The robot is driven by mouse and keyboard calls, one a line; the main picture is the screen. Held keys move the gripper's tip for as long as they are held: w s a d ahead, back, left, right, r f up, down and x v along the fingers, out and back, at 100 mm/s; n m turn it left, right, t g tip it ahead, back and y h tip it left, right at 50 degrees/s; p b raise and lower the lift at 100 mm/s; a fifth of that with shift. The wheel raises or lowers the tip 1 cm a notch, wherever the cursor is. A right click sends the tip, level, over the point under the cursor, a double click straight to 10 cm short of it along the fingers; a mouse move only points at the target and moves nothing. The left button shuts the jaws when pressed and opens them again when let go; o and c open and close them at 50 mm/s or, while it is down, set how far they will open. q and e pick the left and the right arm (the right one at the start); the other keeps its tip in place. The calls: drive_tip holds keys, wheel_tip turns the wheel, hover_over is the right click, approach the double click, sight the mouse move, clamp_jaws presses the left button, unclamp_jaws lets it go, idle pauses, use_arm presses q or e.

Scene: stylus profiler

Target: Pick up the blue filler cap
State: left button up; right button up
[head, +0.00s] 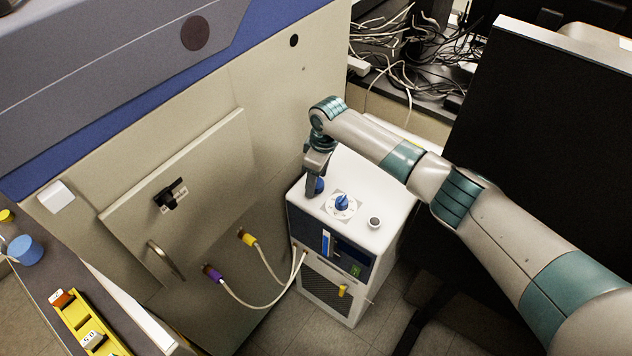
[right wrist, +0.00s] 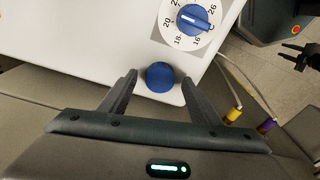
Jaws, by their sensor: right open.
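The blue filler cap (right wrist: 160,77) is a round cap on the white top of the chiller unit (right wrist: 70,30), close to its edge. In the right wrist view it lies between the two fingertips of my right gripper (right wrist: 158,82), which is open with a gap on each side of the cap. In the head view the cap (head: 319,186) is partly hidden behind my right gripper (head: 315,188), which points down at the chiller's top (head: 360,190).
A blue dial knob (head: 342,202) with a numbered scale sits beside the cap. A small round fitting (head: 375,222) is farther right. Hoses with purple (head: 212,273) and yellow (head: 247,238) connectors join the large cabinet (head: 200,200). A dark panel (head: 550,130) stands at right.

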idle(0.3)
drive_tip(key=c, duration=1.1)
drive_tip(key=shift+r, duration=0.1)
drive_tip(key=shift+r+b, duration=0.3)
drive_tip(key=shift+r, duration=0.1)
wheel_tip(320, 180, up, 3)
drive_tip(key=shift+s+d+r+b, duration=0.1)
drive_tip(key=shift+b, duration=0.7)
drive_tip(key=s+d+r+b, duration=0.2)
drive_tip(key=s+d+r, duration=0.2)
drive_tip(key=s+r, duration=0.3)
drive_tip(key=s, duration=0.3)
drive_tip(key=shift+s+d+b, duration=0.2)
drive_tip(key=shift+s+b, duration=0.1)
drive_tip(key=shift+b, duration=0.05)
